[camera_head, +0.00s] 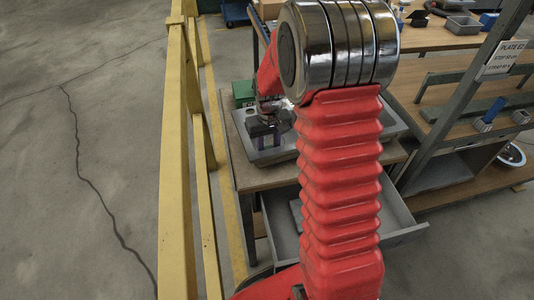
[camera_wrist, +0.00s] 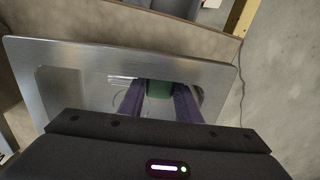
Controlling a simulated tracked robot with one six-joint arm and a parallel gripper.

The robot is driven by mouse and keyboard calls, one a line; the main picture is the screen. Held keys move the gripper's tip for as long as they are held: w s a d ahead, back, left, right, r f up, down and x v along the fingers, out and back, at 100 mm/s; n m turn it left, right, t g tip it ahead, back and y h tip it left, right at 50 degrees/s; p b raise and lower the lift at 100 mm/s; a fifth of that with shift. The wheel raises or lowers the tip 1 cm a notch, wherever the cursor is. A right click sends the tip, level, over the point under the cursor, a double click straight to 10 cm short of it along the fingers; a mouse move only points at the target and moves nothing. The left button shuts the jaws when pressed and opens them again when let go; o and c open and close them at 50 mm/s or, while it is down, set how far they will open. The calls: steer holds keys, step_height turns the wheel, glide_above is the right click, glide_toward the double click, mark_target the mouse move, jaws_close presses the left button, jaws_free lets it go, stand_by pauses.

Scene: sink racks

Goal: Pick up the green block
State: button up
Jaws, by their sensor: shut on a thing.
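A green block (camera_wrist: 160,89) shows in the wrist view between the two purple fingers of my gripper (camera_wrist: 159,93). The fingers are shut on it, one on each side. The block is over the metal sink (camera_wrist: 82,62); I cannot tell whether it touches the sink surface. In the head view my gripper (camera_head: 264,139) is over the left part of the sink (camera_head: 276,155), and the block cannot be made out there. My red arm hides much of the sink in the head view.
A green box-like thing (camera_head: 243,91) stands behind the sink at the left. An open grey drawer (camera_head: 403,226) sticks out below the counter. A yellow railing (camera_head: 176,150) runs along the left. Shelves with small bins (camera_head: 463,25) stand at the right.

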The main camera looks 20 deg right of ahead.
step_height(320, 180, up, 11)
steer(key=shift+f, duration=0.15)
steer(key=w+d, duration=1.3)
steer(key=d, duration=0.1)
steer(key=shift+w+f, duration=0.1)
steer(key=shift+w, duration=0.3)
steer(key=o, duration=0.6)
steer(key=shift+a, duration=0.1)
steer(key=c, duration=0.4)
